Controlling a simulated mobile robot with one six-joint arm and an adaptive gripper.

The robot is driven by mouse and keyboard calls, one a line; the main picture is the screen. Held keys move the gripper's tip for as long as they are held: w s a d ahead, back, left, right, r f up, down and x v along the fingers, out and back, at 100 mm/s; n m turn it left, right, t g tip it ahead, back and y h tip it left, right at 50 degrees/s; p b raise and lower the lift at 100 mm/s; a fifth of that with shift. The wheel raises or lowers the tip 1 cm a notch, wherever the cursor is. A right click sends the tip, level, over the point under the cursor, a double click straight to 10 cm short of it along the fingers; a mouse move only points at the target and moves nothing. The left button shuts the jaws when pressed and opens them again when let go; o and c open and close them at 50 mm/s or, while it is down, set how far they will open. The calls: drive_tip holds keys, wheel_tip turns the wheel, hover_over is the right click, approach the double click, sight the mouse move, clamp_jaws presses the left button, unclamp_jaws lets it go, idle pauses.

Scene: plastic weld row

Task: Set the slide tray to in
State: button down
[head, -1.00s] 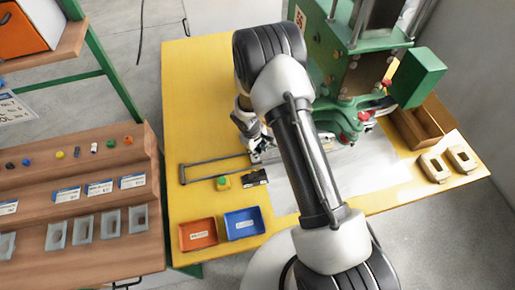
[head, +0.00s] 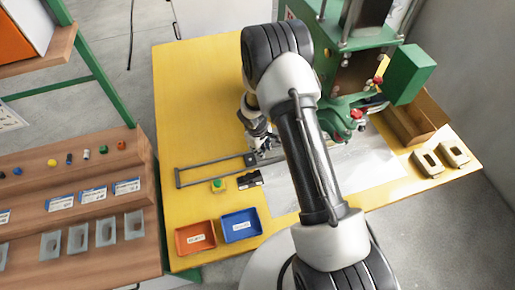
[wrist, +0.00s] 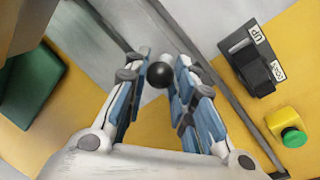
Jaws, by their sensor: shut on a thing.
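My gripper (wrist: 160,85) is shut on a round black knob (wrist: 159,75), seen between the blue-padded fingers in the wrist view. In the head view my gripper (head: 262,147) is low over the yellow table, at the right end of the grey slide rails (head: 205,165), left of the green press (head: 345,95). A grey plate beyond the knob in the wrist view (wrist: 90,35) may be part of the slide tray. My arm hides most of the tray in the head view, so I cannot tell how far in it sits.
A black switch box (wrist: 255,65) and a green button on a yellow box (wrist: 290,132) stand beside the rails. Orange (head: 195,238) and blue (head: 240,225) bins are at the front. Two beige parts (head: 440,157) lie at the right. The table's back left is clear.

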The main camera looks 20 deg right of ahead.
drive_tip(key=c, duration=1.3)
unclamp_jaws()
drive_tip(key=shift+d, duration=0.25)
drive_tip(key=shift+a+r, duration=0.15)
drive_tip(key=shift+r, duration=0.45)
drive_tip(key=r, duration=0.3)
drive_tip(key=a+r, duration=0.1)
drive_tip(key=r, duration=0.3)
drive_tip(key=s+r, duration=0.1)
drive_tip(key=r, duration=0.2)
drive_tip(key=shift+s+a+r, duration=0.1)
drive_tip(key=shift+a+r, duration=0.25)
drive_tip(key=shift+r, duration=0.1)
